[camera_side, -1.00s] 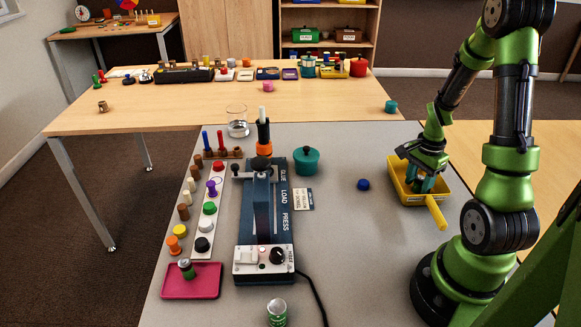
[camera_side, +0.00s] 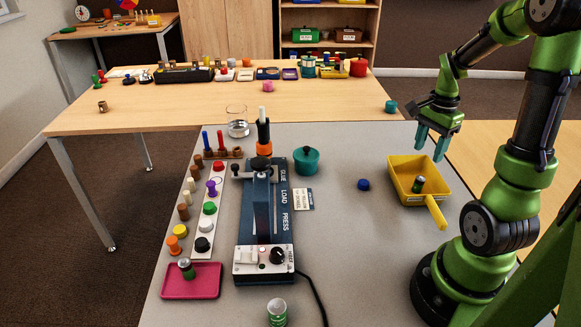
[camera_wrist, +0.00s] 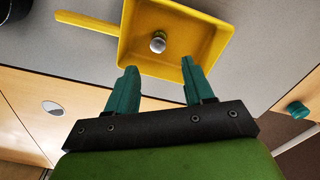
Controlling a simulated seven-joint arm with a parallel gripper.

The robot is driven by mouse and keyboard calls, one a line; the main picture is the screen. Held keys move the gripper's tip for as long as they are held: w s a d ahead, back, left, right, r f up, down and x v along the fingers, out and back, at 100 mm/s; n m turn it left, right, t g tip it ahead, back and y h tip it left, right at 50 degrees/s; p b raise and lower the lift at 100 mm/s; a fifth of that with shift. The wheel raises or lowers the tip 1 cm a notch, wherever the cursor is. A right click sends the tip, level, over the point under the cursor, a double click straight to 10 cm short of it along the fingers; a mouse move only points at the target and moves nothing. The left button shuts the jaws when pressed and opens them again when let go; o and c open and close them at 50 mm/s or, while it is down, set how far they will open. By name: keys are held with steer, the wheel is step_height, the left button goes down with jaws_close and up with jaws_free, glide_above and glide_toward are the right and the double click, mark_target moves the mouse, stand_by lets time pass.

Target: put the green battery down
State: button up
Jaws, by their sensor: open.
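A green battery (camera_side: 418,184) with a dark lower part stands upright in the yellow scoop (camera_side: 441,212) at the right of the grey table. It also shows in the wrist view (camera_wrist: 158,42), inside the scoop (camera_wrist: 214,38). My gripper (camera_side: 433,153) is open and empty, above the scoop's back edge and apart from the battery. In the wrist view its teal fingers (camera_wrist: 157,76) are spread with nothing between them. Another green battery (camera_side: 186,268) stands on the pink tray (camera_side: 190,290) at the front left, and a green can-like cylinder (camera_side: 277,312) stands at the front edge.
A blue press (camera_side: 263,215) with a cable stands mid-table, beside a white strip of coloured knobs (camera_side: 204,230). A blue ball (camera_side: 363,184) and a teal pot (camera_side: 306,160) lie between the press and scoop. Grey table in front of the scoop is clear.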

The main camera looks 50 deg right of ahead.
steer(key=w+a+r+n+t, duration=0.1)
steer(key=a+r+n, duration=0.3)
steer(key=a, duration=0.5)
steer(key=w+a+r+n+t+y, duration=0.1)
steer(key=a+r+n+t, duration=0.2)
steer(key=a+n, duration=0.4)
steer(key=w+a+r+n+t+y, duration=0.1)
steer(key=a+r+n, duration=0.4)
steer(key=a, duration=0.6)
steer(key=shift+w+a+n+t, duration=0.5)
steer(key=shift+n+t, duration=0.3)
steer(key=shift+t, duration=0.3)
steer(key=shift+w+d+r, duration=0.1)
